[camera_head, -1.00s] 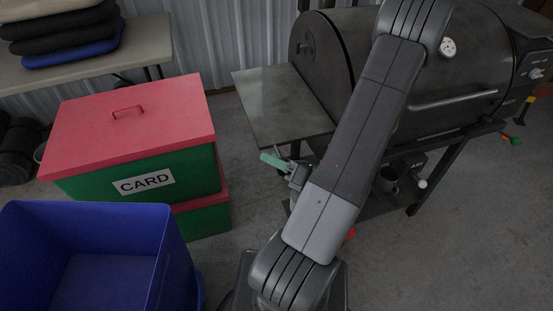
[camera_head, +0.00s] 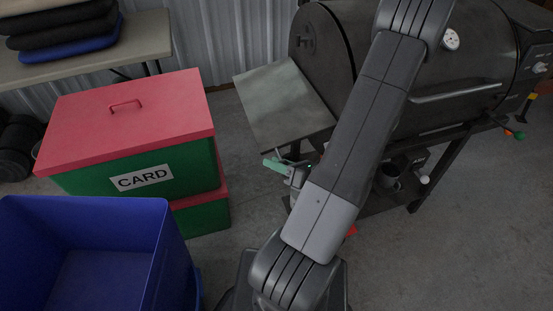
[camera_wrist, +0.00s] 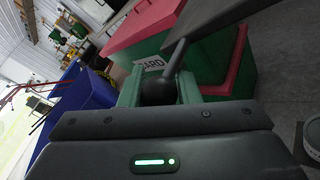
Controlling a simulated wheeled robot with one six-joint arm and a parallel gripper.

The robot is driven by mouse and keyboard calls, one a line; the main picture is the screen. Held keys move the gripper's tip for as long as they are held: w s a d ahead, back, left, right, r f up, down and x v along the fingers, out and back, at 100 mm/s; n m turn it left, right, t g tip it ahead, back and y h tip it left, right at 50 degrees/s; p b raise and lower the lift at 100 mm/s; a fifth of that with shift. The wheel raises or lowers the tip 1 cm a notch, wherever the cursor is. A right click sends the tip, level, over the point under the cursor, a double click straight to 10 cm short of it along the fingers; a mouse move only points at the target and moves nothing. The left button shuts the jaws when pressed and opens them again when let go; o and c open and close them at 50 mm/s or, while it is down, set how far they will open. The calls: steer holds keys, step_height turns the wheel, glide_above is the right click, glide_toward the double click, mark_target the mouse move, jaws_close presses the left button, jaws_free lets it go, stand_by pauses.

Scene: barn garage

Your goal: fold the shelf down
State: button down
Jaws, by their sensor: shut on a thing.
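The shelf (camera_head: 283,103) is a flat grey panel on the left side of the grill. It slopes a little, with its outer left edge lower than the edge at the grill. In the wrist view its dark underside (camera_wrist: 214,14) shows at the top. My gripper (camera_head: 275,164) is below the shelf's front corner. In the wrist view my gripper (camera_wrist: 158,92) has its green fingers closed on a dark round knob (camera_wrist: 157,90). A dark rod (camera_wrist: 177,56) runs from the knob up toward the shelf. The rod's far end is hidden.
The dark grill (camera_head: 425,85) stands right of the shelf, behind my arm. A green box with a red lid (camera_head: 125,115), labelled CARD, stands left of the shelf. A blue bin (camera_head: 85,215) is at front left. Bare floor lies between box and grill.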

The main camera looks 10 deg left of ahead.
steer(key=w+d+f+n+h+b, duration=0.35)
steer(key=d+f+b, duration=0.2)
steer(key=f, duration=0.25)
steer(key=w+d+f+n+h+b, duration=0.25)
steer(key=d+f+h+b, duration=0.2)
steer(key=f+b, duration=0.25)
steer(key=w+d+f+n+t+h+b, duration=0.1)
steer(key=w+d+n+t+h+b, duration=0.1)
steer(key=d+b, duration=0.4)
steer(key=shift+w+d+f+h, duration=0.25)
steer(key=shift+d+h, duration=0.25)
steer(key=shift+d, duration=0.45)
steer(key=shift+w+r, duration=0.1)
steer(key=c, duration=1.1)
jaws_free()
